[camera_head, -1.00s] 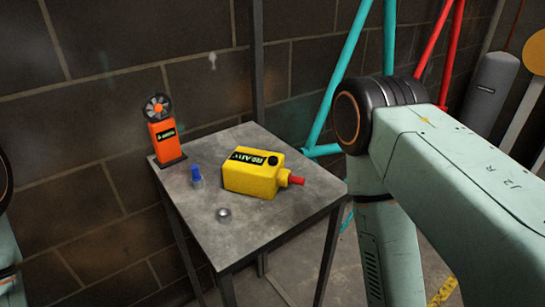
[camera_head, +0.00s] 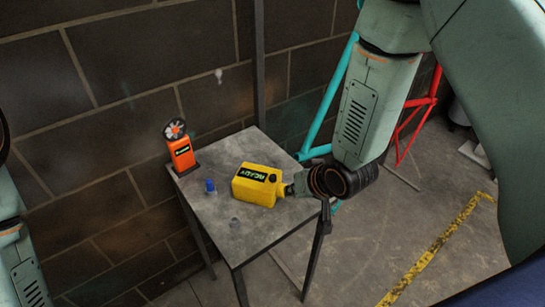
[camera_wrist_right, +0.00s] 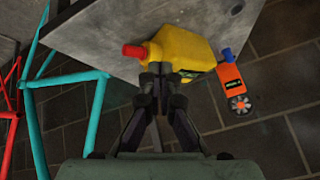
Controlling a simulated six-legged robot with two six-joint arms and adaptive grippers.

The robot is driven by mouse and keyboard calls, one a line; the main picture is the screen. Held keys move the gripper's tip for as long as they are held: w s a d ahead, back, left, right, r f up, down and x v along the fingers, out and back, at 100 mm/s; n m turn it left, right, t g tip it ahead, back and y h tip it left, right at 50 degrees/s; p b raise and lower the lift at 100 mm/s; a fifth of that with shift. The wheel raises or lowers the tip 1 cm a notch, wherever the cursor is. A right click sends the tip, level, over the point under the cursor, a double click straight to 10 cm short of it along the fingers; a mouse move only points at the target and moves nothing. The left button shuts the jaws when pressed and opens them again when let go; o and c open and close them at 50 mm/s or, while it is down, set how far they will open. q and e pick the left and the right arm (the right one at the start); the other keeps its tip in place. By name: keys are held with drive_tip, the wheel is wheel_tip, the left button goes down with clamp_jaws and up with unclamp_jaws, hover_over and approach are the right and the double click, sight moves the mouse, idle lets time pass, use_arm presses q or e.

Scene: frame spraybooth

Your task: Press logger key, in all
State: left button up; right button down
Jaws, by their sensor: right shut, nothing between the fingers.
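A yellow bottle-like body (camera_head: 257,184) with a dark label lies on the small grey table. In the right wrist view the yellow body (camera_wrist_right: 188,47) shows its red end (camera_wrist_right: 135,51). My right gripper (camera_head: 287,190) is shut and empty at that end. In the right wrist view its fingertips (camera_wrist_right: 160,77) overlap the yellow body beside the red end; I cannot tell whether they touch. An orange device (camera_head: 181,152) with a fan wheel stands at the back corner. No part is clearly a logger key. My left gripper is out of view.
The grey table (camera_head: 220,240) stands by a dark block wall. A small blue-capped item (camera_head: 210,186) and a faint grey round piece (camera_head: 235,223) are on it. Turquoise frame tubes (camera_head: 325,120) and red tubes (camera_head: 415,125) stand behind my right arm.

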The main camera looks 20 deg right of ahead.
use_arm(q)
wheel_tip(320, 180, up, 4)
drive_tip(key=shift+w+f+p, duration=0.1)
drive_tip(key=shift+p, duration=1.1)
use_arm(e)
drive_tip(key=w+a+r+m+t+y, duration=0.1)
drive_tip(key=w+a+r+m, duration=0.1)
drive_tip(key=w+r, duration=0.5)
wheel_tip(320, 180, up, 3)
drive_tip(key=shift+w+f+m, duration=0.1)
drive_tip(key=shift+w+m, duration=0.3)
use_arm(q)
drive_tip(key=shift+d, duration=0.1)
use_arm(e)
drive_tip(key=shift+d, duration=0.1)
